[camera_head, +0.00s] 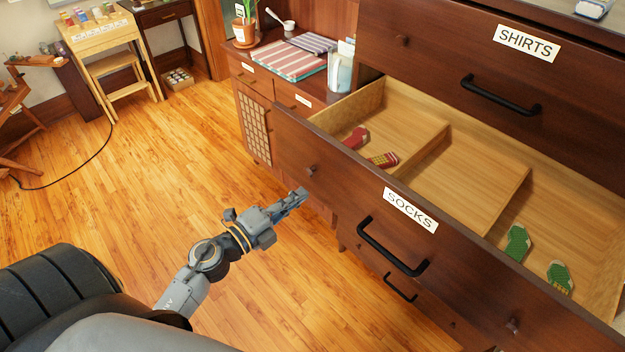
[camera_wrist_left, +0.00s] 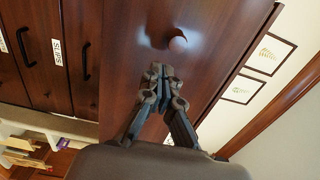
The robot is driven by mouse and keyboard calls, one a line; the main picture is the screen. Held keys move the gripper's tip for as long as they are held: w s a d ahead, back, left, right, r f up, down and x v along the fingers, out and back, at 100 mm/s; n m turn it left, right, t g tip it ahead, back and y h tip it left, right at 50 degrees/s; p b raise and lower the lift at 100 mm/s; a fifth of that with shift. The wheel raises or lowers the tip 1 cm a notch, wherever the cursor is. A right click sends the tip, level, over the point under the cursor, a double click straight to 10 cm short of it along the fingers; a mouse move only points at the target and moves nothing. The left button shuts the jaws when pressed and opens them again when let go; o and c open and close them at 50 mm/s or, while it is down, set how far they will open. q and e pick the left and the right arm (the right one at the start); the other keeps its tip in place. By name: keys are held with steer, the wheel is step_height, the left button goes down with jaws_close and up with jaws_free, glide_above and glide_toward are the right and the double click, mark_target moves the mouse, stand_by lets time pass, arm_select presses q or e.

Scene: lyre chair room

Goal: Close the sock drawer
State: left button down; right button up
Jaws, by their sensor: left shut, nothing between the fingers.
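The sock drawer (camera_head: 330,185) is pulled open, with a white SOCKS label and a black bar handle (camera_head: 392,249) on its dark wood front. Inside are red socks (camera_head: 356,138) at the left and green socks (camera_head: 517,243) at the right, with wooden dividers between. My left gripper (camera_head: 302,194) is shut and empty, in front of the drawer's left part, below its round knob. In the left wrist view, the fingertips (camera_wrist_left: 160,72) are close to a dark wood front with a round knob (camera_wrist_left: 177,44); I cannot tell whether they touch it. My right gripper is out of view.
The SHIRTS drawer (camera_head: 440,70) above is shut. A lower cabinet (camera_head: 262,95) at the left carries a plant, striped cloths and a pitcher. The wooden floor (camera_head: 150,190) to the left is mostly clear, with a black cable (camera_head: 85,165) across it.

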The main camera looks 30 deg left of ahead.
mark_target(322, 179)
arm_select(q)
steer(key=shift+p+x, duration=0.55)
steer(key=shift+x, duration=2)
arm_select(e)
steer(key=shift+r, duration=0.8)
